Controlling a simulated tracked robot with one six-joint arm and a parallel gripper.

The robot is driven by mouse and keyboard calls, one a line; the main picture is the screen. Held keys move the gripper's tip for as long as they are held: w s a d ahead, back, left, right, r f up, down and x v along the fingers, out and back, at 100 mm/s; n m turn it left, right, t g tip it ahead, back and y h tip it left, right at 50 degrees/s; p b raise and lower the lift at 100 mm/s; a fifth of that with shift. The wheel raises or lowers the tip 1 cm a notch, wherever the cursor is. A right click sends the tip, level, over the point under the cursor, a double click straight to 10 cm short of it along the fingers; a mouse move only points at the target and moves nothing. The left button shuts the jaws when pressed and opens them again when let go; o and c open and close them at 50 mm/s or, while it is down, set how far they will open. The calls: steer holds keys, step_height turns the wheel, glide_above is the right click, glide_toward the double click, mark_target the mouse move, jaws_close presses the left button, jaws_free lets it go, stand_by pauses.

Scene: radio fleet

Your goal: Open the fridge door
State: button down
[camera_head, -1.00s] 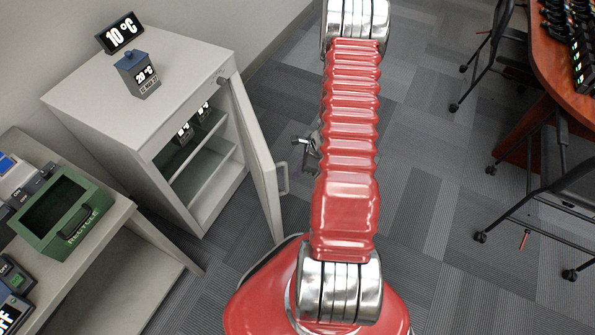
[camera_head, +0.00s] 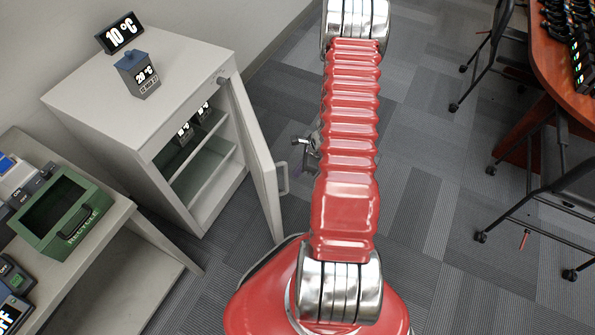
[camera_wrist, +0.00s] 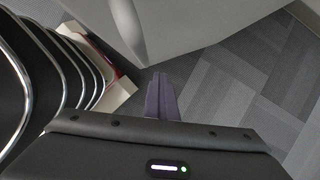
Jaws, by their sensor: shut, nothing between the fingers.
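The fridge (camera_head: 150,125) is a light grey cabinet at the left of the head view. Its door (camera_head: 256,160) stands open, swung out to the right, with shelves and small dark devices showing inside. The door handle (camera_head: 283,178) is on the door's outer side near its free edge. My gripper (camera_head: 305,146) shows partly beside my red arm, to the right of the door and apart from the handle. In the wrist view my gripper (camera_wrist: 161,95) has its fingers together and empty, with a pale grey surface just beyond it.
A green recycle bin (camera_head: 62,215) stands on a bench (camera_head: 112,215) left of the fridge. A blue-topped device (camera_head: 138,75) and a 10 °C display (camera_head: 120,33) are on the fridge. A wooden table (camera_head: 570,60) and black chairs are at right.

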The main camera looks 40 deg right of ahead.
steer(key=c, duration=2.4)
jaws_free()
steer(key=shift+c, duration=0.2)
steer(key=o, duration=0.7)
steer(key=v, duration=1.3)
steer(key=shift+s+d+r, duration=0.1)
steer(key=shift+s+r, duration=0.05)
steer(key=shift+r, duration=0.15)
steer(key=shift+c, duration=0.3)
